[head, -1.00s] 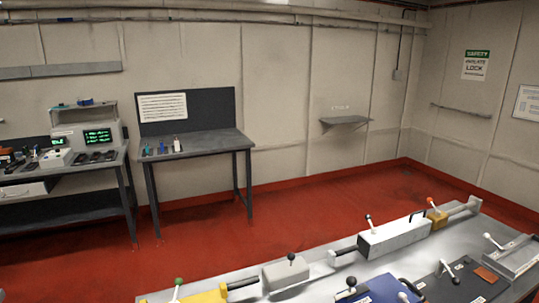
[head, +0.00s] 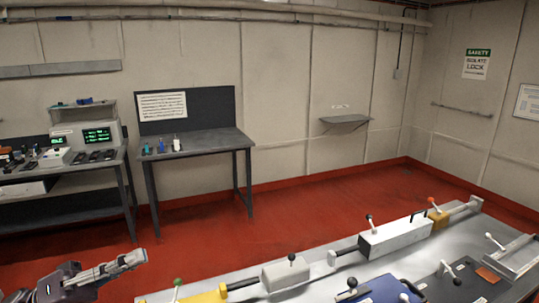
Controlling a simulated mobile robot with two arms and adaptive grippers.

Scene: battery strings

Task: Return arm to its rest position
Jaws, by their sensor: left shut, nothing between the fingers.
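My left gripper (head: 128,262) shows at the bottom left of the head view, on the end of my left arm. Its fingers are together with nothing between them. It is over the red floor, left of the near metal bench (head: 330,263), and does not appear to touch anything. My right arm and gripper are not in view.
The near bench carries a long row of grey, white and yellow blocks with levers (head: 395,236), and a blue unit (head: 380,291). A workbench with green-lit screens (head: 97,135) stands at the left wall. A table (head: 200,144) stands beside it. Red floor (head: 300,215) between is clear.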

